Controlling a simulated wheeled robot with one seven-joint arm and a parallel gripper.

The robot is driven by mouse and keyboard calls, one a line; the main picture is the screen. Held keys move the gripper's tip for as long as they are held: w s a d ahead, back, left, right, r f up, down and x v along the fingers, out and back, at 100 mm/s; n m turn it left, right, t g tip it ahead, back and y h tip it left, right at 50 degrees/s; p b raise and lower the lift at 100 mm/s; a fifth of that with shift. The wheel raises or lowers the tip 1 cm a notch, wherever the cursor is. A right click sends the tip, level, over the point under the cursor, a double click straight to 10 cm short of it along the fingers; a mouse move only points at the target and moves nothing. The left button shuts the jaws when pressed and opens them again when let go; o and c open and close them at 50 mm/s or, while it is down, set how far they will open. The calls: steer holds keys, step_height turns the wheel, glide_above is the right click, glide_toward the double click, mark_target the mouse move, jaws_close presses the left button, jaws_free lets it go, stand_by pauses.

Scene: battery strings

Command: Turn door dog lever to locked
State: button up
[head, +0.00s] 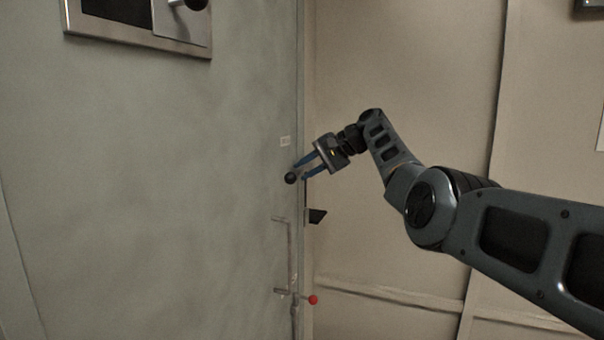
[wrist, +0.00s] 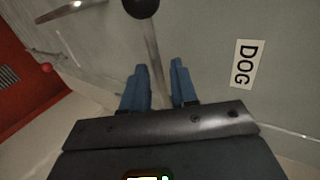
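The door dog lever ends in a black ball (head: 291,178), which shows against the grey-green door near its right edge. In the wrist view the ball (wrist: 139,8) is at the top, with a thin pale shaft running down from it. My gripper (head: 299,173) is at the lever, its blue fingers pointing left toward the door. In the wrist view my gripper (wrist: 160,66) is open, with the shaft running between its fingers and visible space beside it. I cannot tell whether either finger touches it. The lever's pivot is hidden. A white DOG label (wrist: 243,63) is on the right.
Below the lever are a black bracket (head: 317,215), a metal door handle (head: 291,252) and a red ball knob (head: 313,299). A framed panel (head: 135,12) is at the upper left. The beige wall (head: 400,80) right of the door is mostly clear.

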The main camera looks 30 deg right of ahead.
steer(key=shift+b+v, duration=0.65)
steer(key=shift+v, duration=2.25)
